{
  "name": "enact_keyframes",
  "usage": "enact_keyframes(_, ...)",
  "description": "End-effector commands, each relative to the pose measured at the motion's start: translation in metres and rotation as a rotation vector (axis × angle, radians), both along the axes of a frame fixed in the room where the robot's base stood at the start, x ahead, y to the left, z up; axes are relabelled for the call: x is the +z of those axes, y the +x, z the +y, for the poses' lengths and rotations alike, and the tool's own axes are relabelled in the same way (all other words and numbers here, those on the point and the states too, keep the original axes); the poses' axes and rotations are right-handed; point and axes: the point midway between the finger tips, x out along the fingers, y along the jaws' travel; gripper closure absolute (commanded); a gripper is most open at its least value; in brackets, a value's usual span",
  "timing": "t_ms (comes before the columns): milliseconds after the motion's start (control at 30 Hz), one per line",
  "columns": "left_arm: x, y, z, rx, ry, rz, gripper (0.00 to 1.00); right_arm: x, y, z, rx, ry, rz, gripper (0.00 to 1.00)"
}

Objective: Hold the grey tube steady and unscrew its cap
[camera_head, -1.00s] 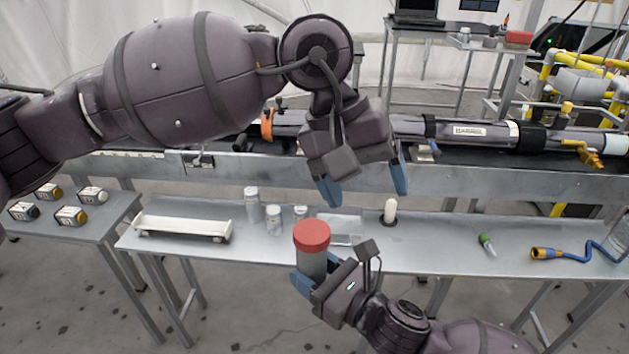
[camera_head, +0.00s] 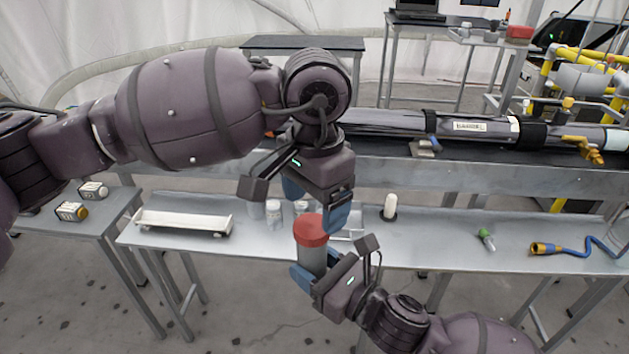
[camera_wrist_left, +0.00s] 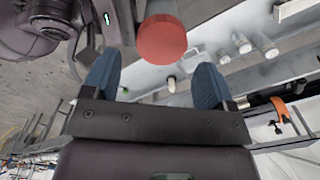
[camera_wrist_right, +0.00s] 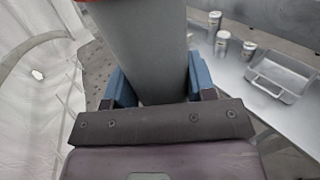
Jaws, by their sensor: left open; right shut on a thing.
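The grey tube (camera_head: 312,261) stands upright above the front of the table, with its red cap (camera_head: 311,230) on top. My right gripper (camera_head: 310,277) is shut on the tube's lower part. The right wrist view shows the tube (camera_wrist_right: 148,55) between both blue fingers. My left gripper (camera_head: 316,205) is open and empty, just above and close to the cap, with its fingers pointing down. In the left wrist view the cap (camera_wrist_left: 161,39) lies beyond the fingertips, roughly between them in the picture and apart from them.
The metal table (camera_head: 440,250) carries a white tray (camera_head: 182,222), several small containers (camera_head: 274,211), a white rounded piece (camera_head: 390,206), a green-topped piece (camera_head: 487,239) and a blue hose (camera_head: 600,246). A long grey cylinder (camera_head: 480,127) lies on a bench behind.

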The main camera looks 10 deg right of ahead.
Motion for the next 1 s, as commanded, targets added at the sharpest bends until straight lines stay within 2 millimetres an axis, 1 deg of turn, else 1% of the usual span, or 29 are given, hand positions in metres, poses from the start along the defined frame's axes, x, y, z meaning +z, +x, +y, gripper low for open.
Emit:
enact_keyframes(33,-0.008,-0.001,0.000,-0.001,0.000,0.002,0.21,0.000,0.000,0.000,0.000,0.001,-0.001,1.00)
enact_keyframes(100,-0.017,-0.001,0.000,-0.001,0.000,0.002,0.21,0.000,0.000,0.000,0.000,0.001,-0.001,1.00)
enact_keyframes(300,-0.035,-0.001,0.000,0.000,-0.001,0.001,0.21,0.001,0.000,0.000,0.000,0.001,-0.001,1.00)
enact_keyframes(433,-0.039,0.000,0.000,0.000,-0.001,-0.001,0.21,0.001,0.000,0.000,0.000,0.001,-0.001,1.00)
enact_keyframes(700,-0.040,0.000,0.000,0.000,-0.002,-0.001,0.21,0.001,0.000,0.000,0.000,0.001,-0.001,1.00)
enact_keyframes(967,-0.040,-0.001,0.000,0.000,-0.002,-0.001,0.61,0.001,0.000,0.000,0.000,0.001,-0.001,1.00)
enact_keyframes(1000,-0.040,-0.001,0.000,-0.001,-0.002,0.000,0.67,0.001,0.000,0.000,0.000,0.001,-0.001,1.00)
